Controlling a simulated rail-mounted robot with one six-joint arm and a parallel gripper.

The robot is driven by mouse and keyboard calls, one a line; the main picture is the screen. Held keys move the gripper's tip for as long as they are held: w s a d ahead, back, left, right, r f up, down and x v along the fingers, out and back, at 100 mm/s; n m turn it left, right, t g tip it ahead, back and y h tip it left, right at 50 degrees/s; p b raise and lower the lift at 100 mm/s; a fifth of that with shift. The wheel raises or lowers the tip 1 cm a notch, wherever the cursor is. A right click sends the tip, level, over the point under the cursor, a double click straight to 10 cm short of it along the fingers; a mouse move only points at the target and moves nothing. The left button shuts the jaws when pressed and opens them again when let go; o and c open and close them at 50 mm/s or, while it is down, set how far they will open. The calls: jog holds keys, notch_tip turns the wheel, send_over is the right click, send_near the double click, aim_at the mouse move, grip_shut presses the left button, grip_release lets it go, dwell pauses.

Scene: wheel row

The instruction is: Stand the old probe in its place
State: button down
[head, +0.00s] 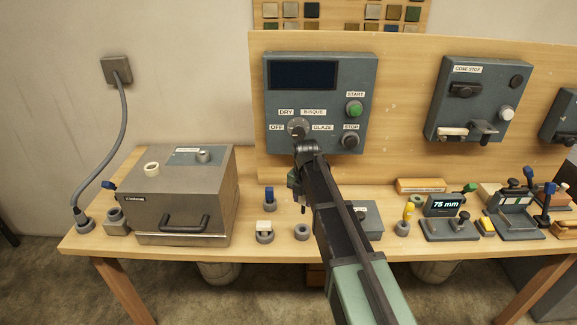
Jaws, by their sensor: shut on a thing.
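My gripper (295,181) hangs near the left side of my forearm, in front of the control panel and above the bench. It is shut, but my arm hides most of it and I cannot make out what it holds. I cannot identify the old probe for certain. A blue-topped peg (269,193) stands upright in a grey socket left of my gripper. A yellow-topped peg (408,211) stands in another grey socket right of my arm. A grey ring-shaped socket (302,232) on the bench below my gripper looks empty.
A grey metal box (183,190) with a front handle stands at the left. The panel (320,103) rises behind. A 75 mm display (447,205) and fixtures crowd the right.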

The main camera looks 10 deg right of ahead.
aim_at(303, 212)
jog(key=shift+f+b, duration=3.1)
jog(key=shift+f, duration=0.1)
jog(key=shift+f+b, duration=0.35)
jog(key=shift+b, duration=0.1)
jog(key=shift+f+b, duration=1.65)
jog(key=c, duration=0.7)
grip_release()
jog(key=shift+r, duration=0.2)
notch_tip(303, 212, up, 11)
jog(key=p, duration=1.1)
jog(key=shift+f, duration=0.15)
jog(key=shift+f, duration=0.1)
